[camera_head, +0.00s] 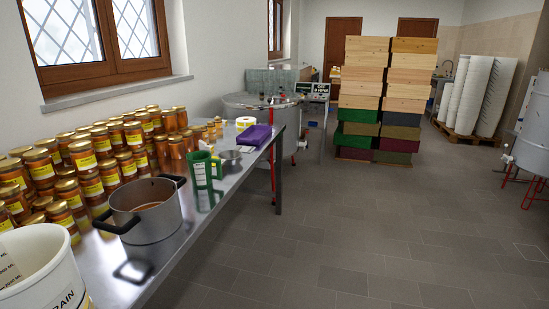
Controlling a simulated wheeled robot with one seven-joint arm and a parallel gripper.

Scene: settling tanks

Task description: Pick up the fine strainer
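A small grey metal bowl-shaped piece (230,160) stands on the steel table (165,265), right of a green openwork holder (204,172) and in front of a purple block (254,135). It looks like a strainer, but it is too small in the picture to make out any mesh. The green holder stands close to it on its left. My gripper is not in view, so whether it is open or shut does not show.
A steel pot (146,212) with black handles and a white bucket (40,275) stand nearer on the table. Many honey jars (90,160) line the wall side. Stacked hive boxes (385,95) stand on the floor beyond. The tiled floor (370,230) right of the table is clear.

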